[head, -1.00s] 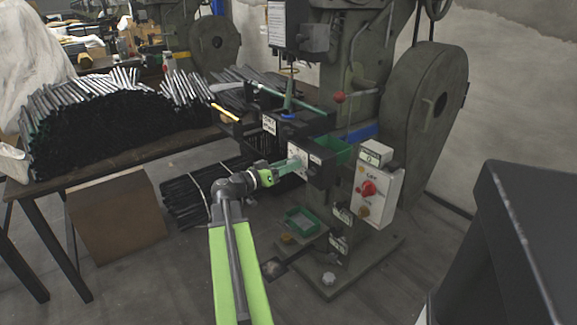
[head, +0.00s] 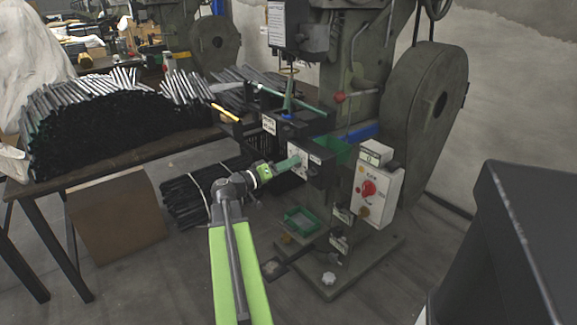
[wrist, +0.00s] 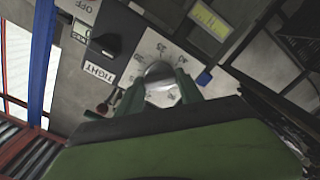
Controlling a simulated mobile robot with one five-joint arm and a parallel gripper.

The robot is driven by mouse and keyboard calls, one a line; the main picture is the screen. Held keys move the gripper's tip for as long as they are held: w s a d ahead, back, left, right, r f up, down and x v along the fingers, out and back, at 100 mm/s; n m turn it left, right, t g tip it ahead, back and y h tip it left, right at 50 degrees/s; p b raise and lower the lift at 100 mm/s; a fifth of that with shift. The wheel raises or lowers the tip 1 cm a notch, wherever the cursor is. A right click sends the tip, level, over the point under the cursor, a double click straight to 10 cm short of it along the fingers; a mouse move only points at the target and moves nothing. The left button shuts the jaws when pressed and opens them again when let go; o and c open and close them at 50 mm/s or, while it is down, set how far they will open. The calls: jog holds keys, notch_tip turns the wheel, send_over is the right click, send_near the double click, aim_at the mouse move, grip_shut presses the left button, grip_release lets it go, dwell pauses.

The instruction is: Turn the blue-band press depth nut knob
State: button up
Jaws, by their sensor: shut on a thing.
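In the wrist view a silvery round knob (wrist: 160,82) sits on a pale panel (wrist: 150,47) with printed marks around it. The two green fingers of my gripper (wrist: 160,90) lie on either side of it and are shut on it. In the head view my gripper (head: 292,163) reaches the front of a dark box (head: 318,172) on the press, and its fingers hide the knob there. A blue band (head: 362,132) shows on the press behind the box.
A black knob (wrist: 103,45) with a TIGHT label is close by in the wrist view. A control box (head: 375,195) with a red knob stands to the right. A green tray (head: 300,220) is below. A table with dark rods (head: 110,125) is left.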

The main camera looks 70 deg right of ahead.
jog(key=o, duration=1.4)
jog(key=shift+w+a, duration=0.1)
jog(key=shift+a, duration=0.05)
jog(key=v, duration=1.7)
jog(key=shift+a, duration=0.2)
